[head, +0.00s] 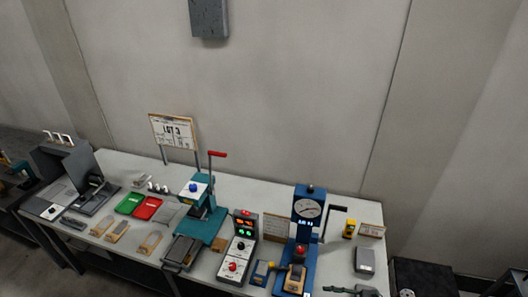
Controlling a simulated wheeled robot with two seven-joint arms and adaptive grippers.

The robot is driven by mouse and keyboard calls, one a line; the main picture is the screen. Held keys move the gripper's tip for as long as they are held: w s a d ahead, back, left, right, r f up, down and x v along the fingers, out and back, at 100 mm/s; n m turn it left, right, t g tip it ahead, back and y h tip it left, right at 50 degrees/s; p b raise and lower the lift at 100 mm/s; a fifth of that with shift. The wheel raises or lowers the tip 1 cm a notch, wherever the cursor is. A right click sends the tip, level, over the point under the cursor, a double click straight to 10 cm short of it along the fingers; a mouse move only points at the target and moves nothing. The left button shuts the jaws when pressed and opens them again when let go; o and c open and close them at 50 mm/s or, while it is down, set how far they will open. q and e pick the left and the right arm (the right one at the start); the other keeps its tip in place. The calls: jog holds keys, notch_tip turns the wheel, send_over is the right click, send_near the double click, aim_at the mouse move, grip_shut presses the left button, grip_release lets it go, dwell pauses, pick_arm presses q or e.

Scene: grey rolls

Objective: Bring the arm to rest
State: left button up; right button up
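Neither of my grippers can be made out in the head view, and no arm of mine is clearly visible. The task names no object. A long white-topped table (285,192) stands against the wall with equipment on it. A teal hand press (204,222) with a red-tipped lever stands near its middle. A blue stand with a round dial (308,208) is to the right. A dark elongated item (345,290) at the bottom edge is cut off, and I cannot tell what it is.
A control box (240,247) with lit green displays stands between press and dial stand. A green tray (130,203) and a red tray (148,208) lie left of the press. A grey open-lidded machine (70,175) fills the left end. A LOT 3 sign (174,131) stands behind.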

jog(key=s+a+f+n+g+h, duration=0.1)
jog(key=s+f+n+g+h, duration=0.15)
jog(key=s+f+n, duration=0.35)
jog(key=s+a+f+n+g+h, duration=0.1)
jog(key=s+f+n+h, duration=0.35)
jog(key=s, duration=0.45)
jog(key=s+d+r+n+t+h, duration=0.2)
jog(key=s+d+r+n+h, duration=0.8)
jog(key=d, duration=0.3)
notch_tip(320, 180, down, 34)
jog(key=a+g+y+b, duration=0.1)
jog(key=a+b, duration=0.1)
jog(key=b, duration=0.4)
pick_arm(q)
notch_tip(320, 180, down, 12)
jog(key=s+b, duration=0.2)
jog(key=b, duration=0.4)
pick_arm(e)
jog(key=s+f+g, duration=0.1)
jog(key=s+f, duration=2)
jog(key=f, duration=0.4)
jog(key=shift+y, duration=0.3)
